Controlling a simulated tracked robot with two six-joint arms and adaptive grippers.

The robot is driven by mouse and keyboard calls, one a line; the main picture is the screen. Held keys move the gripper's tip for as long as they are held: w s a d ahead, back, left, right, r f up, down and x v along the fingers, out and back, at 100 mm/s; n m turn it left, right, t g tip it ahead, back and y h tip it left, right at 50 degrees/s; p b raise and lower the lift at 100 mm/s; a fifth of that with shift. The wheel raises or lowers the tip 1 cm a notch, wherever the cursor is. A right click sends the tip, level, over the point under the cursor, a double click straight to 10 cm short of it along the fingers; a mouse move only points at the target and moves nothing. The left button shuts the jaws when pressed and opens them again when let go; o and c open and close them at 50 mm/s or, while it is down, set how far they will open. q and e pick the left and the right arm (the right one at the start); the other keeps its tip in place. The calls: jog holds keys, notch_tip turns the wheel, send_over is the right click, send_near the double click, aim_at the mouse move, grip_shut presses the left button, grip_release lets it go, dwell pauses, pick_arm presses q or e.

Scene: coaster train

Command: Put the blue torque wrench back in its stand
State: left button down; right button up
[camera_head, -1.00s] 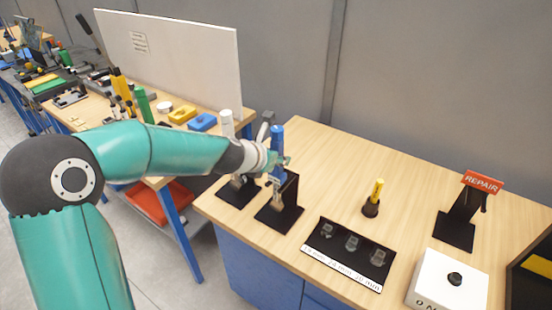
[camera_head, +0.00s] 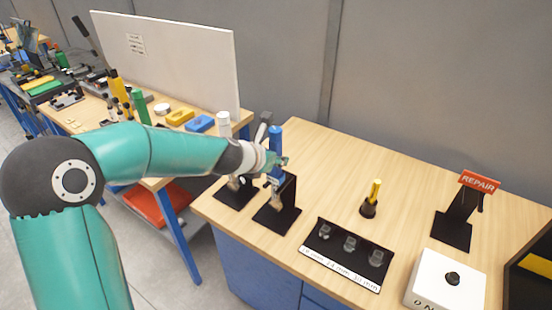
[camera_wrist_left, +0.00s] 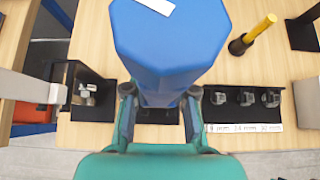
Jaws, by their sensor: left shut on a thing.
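The blue torque wrench (camera_head: 276,143) is upright at the black stand (camera_head: 283,205) on the left part of the wooden table. My left gripper (camera_head: 274,165) is shut on it. In the left wrist view the blue handle (camera_wrist_left: 168,45) fills the upper middle, with the gripper's fingers (camera_wrist_left: 160,115) on both sides of it. The wrench's lower end is partly hidden by my gripper and the stand, so I cannot tell whether it is fully seated. My right gripper is not in view.
A second black stand (camera_head: 236,196) holding a white-handled tool (camera_head: 224,124) is close on the left. A socket tray (camera_head: 345,262), a yellow-handled tool (camera_head: 374,190), a red REPAIR sign (camera_head: 480,181) and a white box (camera_head: 446,284) are to the right. The table's back middle is clear.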

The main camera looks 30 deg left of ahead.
pick_arm(q)
jog(key=shift+f+b, duration=0.7)
jog(key=shift+b, duration=0.15)
dwell(0.7)
jog(key=c, duration=1)
grip_release()
jog(key=shift+o, duration=0.7)
jog(key=shift+s+f, duration=0.1)
jog(key=shift+f, duration=0.05)
